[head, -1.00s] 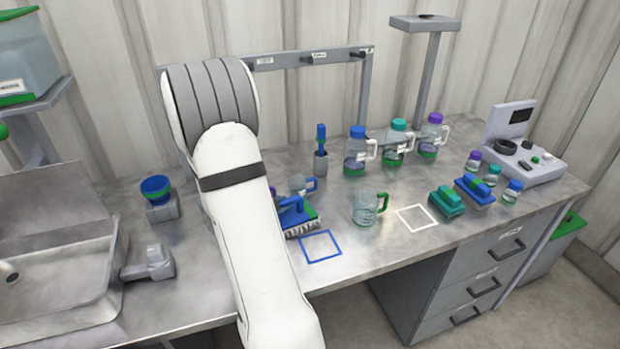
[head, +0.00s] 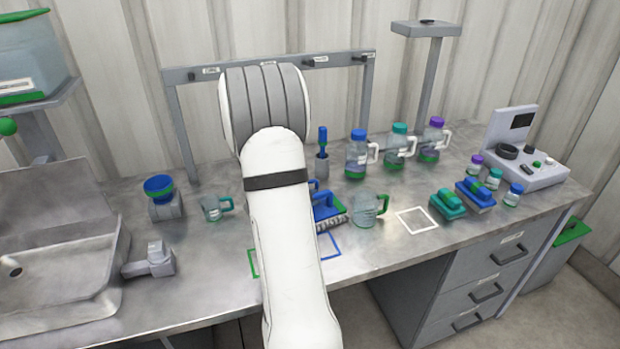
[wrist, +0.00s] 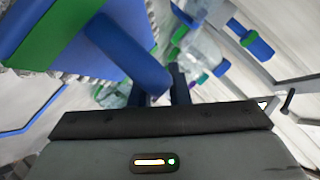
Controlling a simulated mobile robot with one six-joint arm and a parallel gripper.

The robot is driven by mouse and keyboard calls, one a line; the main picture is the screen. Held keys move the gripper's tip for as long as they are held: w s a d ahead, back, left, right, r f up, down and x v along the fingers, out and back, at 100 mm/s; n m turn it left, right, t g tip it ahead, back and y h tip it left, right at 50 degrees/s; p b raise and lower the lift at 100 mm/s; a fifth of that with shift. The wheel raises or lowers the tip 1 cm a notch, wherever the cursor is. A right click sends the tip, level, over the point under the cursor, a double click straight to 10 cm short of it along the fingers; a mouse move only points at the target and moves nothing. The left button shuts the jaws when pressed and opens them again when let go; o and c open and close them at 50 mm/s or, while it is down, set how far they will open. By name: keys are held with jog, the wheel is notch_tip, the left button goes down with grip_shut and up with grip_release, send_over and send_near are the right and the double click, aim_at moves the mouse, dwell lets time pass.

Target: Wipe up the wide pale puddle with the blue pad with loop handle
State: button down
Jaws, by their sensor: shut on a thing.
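The blue pad with loop handle (head: 328,208), with a green band and a pale fringed underside, shows just right of my arm in the head view. In the wrist view the pad (wrist: 75,40) fills the upper left, its blue handle reaching to the dark fingers. My gripper (wrist: 178,88) is shut on that handle; in the head view my arm hides it. The pad looks tilted in the wrist view, and I cannot tell whether it touches the bench. I cannot make out the pale puddle in either view; my arm covers part of the bench.
A green-handled mug (head: 368,209) stands close right of the pad; another mug (head: 214,208) stands left of my arm. Bottles (head: 357,155) line the back. Teal (head: 448,205) and blue (head: 475,194) pads lie right. The sink (head: 60,260) is left. A white outlined square (head: 416,221) is empty.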

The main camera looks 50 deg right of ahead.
notch_tip(320, 180, up, 2)
jog(key=shift+r+p, duration=0.2)
jog(key=shift+p, duration=0.1)
jog(key=shift+w+a+r+p, duration=0.1)
jog(key=shift+r+p, duration=0.5)
jog(key=shift+r, duration=0.1)
notch_tip(320, 180, up, 4)
jog(key=p, duration=0.3)
jog(key=shift+w, duration=0.1)
jog(key=shift+r, duration=0.15)
